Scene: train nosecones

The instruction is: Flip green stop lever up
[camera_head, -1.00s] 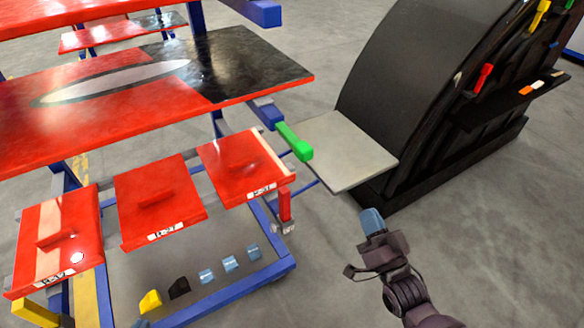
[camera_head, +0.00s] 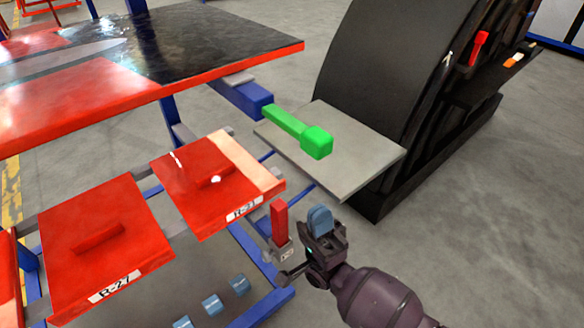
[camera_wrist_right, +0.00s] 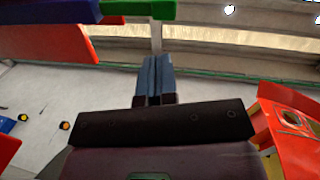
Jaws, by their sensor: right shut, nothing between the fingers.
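The green stop lever (camera_head: 302,134) sticks out from a blue bracket (camera_head: 242,96) on the rack, its block-shaped end pointing right and toward me. My right gripper (camera_head: 320,218) is below the lever's end, apart from it in the head view, with its blue fingers shut and empty. In the right wrist view the shut fingers (camera_wrist_right: 154,78) show in the middle, and a green bar (camera_wrist_right: 150,9), likely the lever, runs along the top edge. My left gripper is not in view.
A red upright piece (camera_head: 279,222) stands just left of my right gripper. Red panels (camera_head: 100,232) with handles lie at left. A grey plate (camera_head: 350,165) joins a black curved stand (camera_head: 375,80) behind the lever. Open floor lies at right.

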